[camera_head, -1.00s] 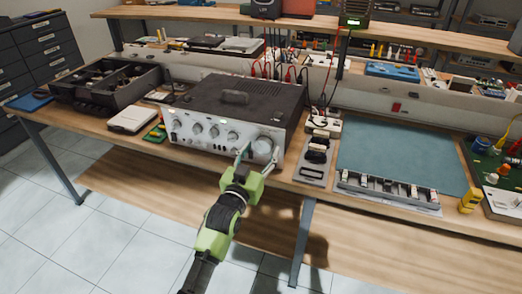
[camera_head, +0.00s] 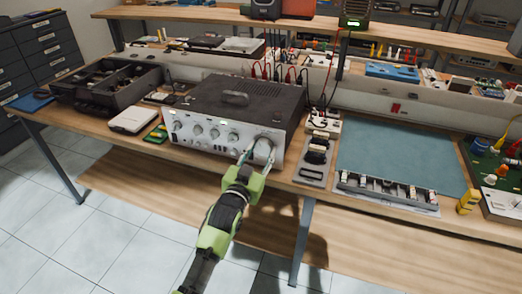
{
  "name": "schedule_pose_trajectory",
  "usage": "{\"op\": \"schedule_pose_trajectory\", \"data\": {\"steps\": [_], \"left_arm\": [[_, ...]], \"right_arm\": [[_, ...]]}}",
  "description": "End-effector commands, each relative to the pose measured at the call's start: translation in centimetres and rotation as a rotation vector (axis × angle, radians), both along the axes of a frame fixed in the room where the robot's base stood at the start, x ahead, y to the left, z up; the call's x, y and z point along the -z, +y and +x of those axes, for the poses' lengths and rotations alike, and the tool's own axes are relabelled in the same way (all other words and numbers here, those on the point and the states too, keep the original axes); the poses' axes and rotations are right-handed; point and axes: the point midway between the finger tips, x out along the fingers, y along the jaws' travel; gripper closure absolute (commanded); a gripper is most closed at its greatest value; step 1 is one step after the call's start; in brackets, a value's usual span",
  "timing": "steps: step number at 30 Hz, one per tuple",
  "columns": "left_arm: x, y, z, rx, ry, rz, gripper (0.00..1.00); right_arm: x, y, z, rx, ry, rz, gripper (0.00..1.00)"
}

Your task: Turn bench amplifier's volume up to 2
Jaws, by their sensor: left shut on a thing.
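The bench amplifier (camera_head: 235,103) is a dark box with a silver front panel, standing on the wooden workbench. Its large volume knob (camera_head: 264,144) is at the right end of the front panel, with several smaller knobs to its left. My left gripper (camera_head: 257,150) reaches up from below, its fingers shut on the large knob, one on each side. The fingers and knob overlap, so part of the knob's lower face is hidden. The scale markings are too small to read. My right gripper is not in view.
The workbench (camera_head: 110,142) carries a dark parts tray (camera_head: 105,87) at left and a blue-green mat (camera_head: 395,160) at right. A grey tray with dark items (camera_head: 316,155) stands close to the amplifier's right side. The floor in front is clear.

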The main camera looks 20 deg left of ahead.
Motion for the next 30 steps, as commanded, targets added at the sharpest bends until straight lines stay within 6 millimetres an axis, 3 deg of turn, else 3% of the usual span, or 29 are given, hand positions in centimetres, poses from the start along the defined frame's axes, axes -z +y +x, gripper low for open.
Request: {"op": "schedule_pose_trajectory", "data": {"steps": [3, 4, 6, 19, 23, 30], "left_arm": [[0.0, 0.0, 0.0, 0.0, -0.002, -0.002, 0.85], [0.0, 0.0, 0.0, 0.0, -0.002, -0.002, 0.61], [0.0, 0.0, 0.0, -0.001, -0.002, -0.003, 0.47], [0.0, 0.0, -0.6, -0.001, -0.001, -0.003, 0.47], [0.1, 0.1, -2.3, 0.0, 0.0, -0.003, 0.47], [0.2, 0.3, -7.1, 0.0, 0.001, -0.003, 0.47]], "right_arm": [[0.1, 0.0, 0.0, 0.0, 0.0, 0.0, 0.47], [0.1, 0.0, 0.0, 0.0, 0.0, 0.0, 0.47], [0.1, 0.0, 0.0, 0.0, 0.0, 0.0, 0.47], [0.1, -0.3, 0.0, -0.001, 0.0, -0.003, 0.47], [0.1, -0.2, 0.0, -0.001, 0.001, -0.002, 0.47], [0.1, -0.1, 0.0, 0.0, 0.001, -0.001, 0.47]]}}
